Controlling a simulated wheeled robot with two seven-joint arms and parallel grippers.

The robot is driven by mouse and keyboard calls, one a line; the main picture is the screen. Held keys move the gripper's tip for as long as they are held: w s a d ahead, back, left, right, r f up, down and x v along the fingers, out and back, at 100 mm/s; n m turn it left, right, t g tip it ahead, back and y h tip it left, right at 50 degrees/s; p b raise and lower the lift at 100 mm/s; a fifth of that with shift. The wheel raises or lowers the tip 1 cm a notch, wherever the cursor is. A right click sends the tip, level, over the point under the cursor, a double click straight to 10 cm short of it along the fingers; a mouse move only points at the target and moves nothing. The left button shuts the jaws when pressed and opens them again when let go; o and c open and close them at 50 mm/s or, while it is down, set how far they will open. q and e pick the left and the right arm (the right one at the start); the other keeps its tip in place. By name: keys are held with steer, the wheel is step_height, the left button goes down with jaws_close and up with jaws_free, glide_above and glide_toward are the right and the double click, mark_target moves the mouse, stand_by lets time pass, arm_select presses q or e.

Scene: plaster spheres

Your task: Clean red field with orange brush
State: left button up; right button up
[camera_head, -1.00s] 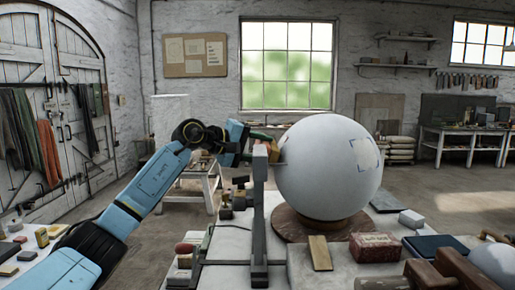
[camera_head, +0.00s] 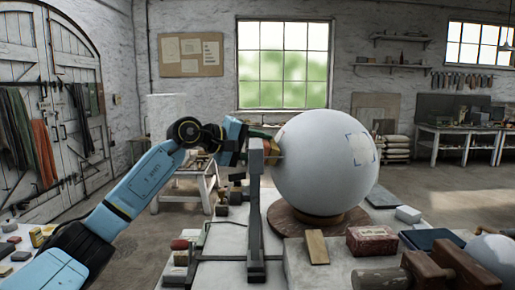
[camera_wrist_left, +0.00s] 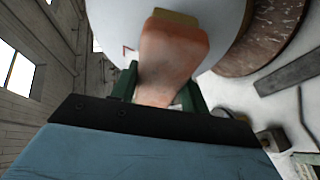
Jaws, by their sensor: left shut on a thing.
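A large white plaster sphere (camera_head: 322,175) stands on a round brown base (camera_head: 300,226). A blue-cornered field (camera_head: 361,149) with a pale patch faces the head camera. In the left wrist view, a small red corner mark (camera_wrist_left: 128,49) shows on the sphere, left of the brush; the rest of the red field is hidden. My left gripper (camera_head: 260,134) is at the sphere's left side, partly behind a grey post. In the wrist view its green fingers (camera_wrist_left: 157,92) are shut on the dull orange brush (camera_wrist_left: 170,55). The yellowish bristle end (camera_wrist_left: 175,18) is against or very near the sphere; contact is unclear.
A grey upright post (camera_head: 255,210) stands close in front of my left gripper. Smaller blocks lie left of the post.

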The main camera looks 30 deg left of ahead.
arm_select(q)
steer(key=shift+r, duration=0.1)
steer(key=shift+w+a+r+p, duration=0.15)
steer(key=shift+w+a+p, duration=0.4)
steer(key=shift+w+p, duration=0.2)
steer(key=shift+w+a+r+p, duration=0.1)
steer(key=shift+w+a+p, duration=0.45)
steer(key=shift+w, duration=0.2)
steer(key=shift+w+a+f, duration=0.1)
steer(key=shift+w+a, duration=0.05)
steer(key=shift+w, duration=0.2)
